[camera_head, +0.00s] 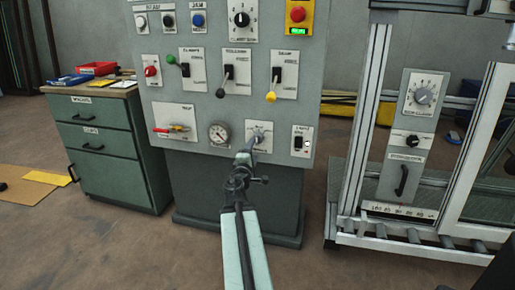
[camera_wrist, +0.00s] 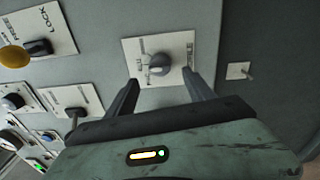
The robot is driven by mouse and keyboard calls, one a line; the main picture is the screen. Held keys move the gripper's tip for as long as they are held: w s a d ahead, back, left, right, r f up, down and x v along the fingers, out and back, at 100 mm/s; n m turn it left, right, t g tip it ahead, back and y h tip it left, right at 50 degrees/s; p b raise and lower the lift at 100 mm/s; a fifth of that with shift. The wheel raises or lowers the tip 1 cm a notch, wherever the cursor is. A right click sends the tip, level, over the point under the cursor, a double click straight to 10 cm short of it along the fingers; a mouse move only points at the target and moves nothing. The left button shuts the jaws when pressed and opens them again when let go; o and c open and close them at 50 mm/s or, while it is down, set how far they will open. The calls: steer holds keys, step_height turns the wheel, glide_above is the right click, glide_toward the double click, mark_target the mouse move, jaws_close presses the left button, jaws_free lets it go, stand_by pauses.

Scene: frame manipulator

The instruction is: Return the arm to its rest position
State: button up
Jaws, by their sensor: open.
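My arm reaches forward from the bottom of the head view, and my gripper (camera_head: 249,150) is at the lower part of the grey control panel (camera_head: 215,104), in front of a small white plate (camera_head: 262,127). In the wrist view my gripper (camera_wrist: 160,78) is open, its two dark fingers apart. I cannot tell how far the tips are from the plate.
A switch plate (camera_head: 302,140) is just right of my gripper, and a round gauge (camera_head: 220,134) is to its left. Levers with green, black and yellow knobs stick out above. A green drawer cabinet (camera_head: 104,146) stands left, a metal-framed enclosure (camera_head: 362,120) right. Floor is open in front.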

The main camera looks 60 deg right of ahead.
stand_by(0.4)
steer(key=w+a+r+n+t+y+p, duration=0.1)
steer(key=w+a+n+t+y+p, duration=0.3)
steer(key=w+a, duration=1.4)
steer(key=w+a+f+m+y, duration=0.1)
steer(key=w+a+f+m, duration=0.1)
steer(key=a, duration=0.5)
steer(key=w+a+f+m+y, duration=0.1)
steer(key=w+a+f+m, duration=0.15)
steer(key=a, duration=0.45)
steer(key=s+a+f+m+g+y, duration=0.1)
steer(key=a+f+m+g+y, duration=0.15)
steer(key=a+f, duration=0.4)
steer(key=s+a+f+m+g+y, duration=0.1)
steer(key=a+f+g+y, duration=0.2)
steer(key=a, duration=0.7)
steer(key=s+a+f+m+g+y, duration=0.1)
steer(key=s+a+f+g+y, duration=0.5)
steer(key=s+a, duration=0.5)
step_height(320, 180, up, 37)
steer(key=a+t+p, duration=0.1)
steer(key=a+p, duration=0.1)
steer(key=p, duration=3.6)
steer(key=shift+s+f, duration=0.15)
steer(key=shift+s, duration=0.2)
